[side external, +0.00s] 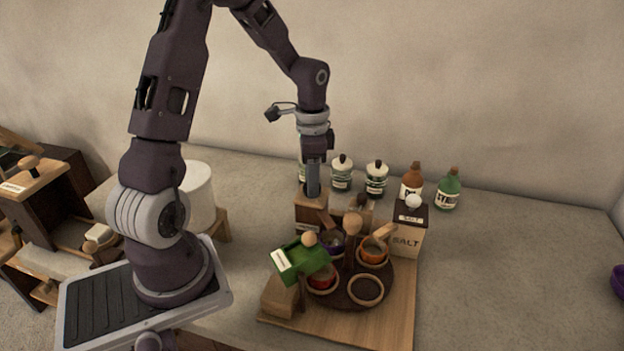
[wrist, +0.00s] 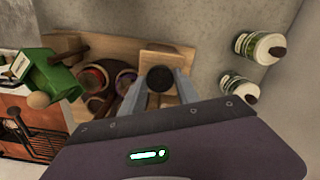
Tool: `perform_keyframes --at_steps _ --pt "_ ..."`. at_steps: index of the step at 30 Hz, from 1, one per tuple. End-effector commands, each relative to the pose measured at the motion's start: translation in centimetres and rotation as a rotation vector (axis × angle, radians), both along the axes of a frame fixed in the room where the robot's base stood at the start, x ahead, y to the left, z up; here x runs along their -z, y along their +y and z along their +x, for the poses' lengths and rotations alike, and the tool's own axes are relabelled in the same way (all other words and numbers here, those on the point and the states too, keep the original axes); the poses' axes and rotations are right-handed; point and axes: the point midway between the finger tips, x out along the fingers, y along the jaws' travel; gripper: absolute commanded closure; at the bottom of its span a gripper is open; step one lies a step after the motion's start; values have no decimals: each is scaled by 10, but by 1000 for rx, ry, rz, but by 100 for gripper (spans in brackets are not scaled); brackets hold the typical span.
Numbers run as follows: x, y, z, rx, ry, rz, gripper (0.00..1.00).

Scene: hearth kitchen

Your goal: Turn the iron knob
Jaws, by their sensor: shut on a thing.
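The iron knob (wrist: 160,78) is a dark round disc over a light wooden block, seen in the wrist view. My gripper (wrist: 161,86) has a grey finger on each side of it and is shut on it. In the side external view my gripper (side external: 312,188) points straight down onto the top of a small wooden block (side external: 310,212) at the back left of the wooden board (side external: 400,315). The knob is hidden behind the fingers there. Its turn angle cannot be read.
Right of my gripper stand lidded jars (side external: 376,179), a brown bottle (side external: 411,181), a green bottle (side external: 448,188) and a salt box (side external: 408,236). In front are a green box (side external: 300,260) and a round dark tray (side external: 340,297) with small bowls. The counter at right is mostly clear.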

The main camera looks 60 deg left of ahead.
Motion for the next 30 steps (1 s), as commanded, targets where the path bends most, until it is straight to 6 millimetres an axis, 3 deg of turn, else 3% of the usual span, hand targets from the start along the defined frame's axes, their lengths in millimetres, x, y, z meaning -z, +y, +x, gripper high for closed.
perform_keyframes --at_steps 12,28,29,30 --pt "-1 0 1 160 -2 1 100" --pt "-1 0 1 178 -3 1 100" --pt "-1 0 1 178 -3 1 59" --pt "-1 0 1 178 -3 1 51"
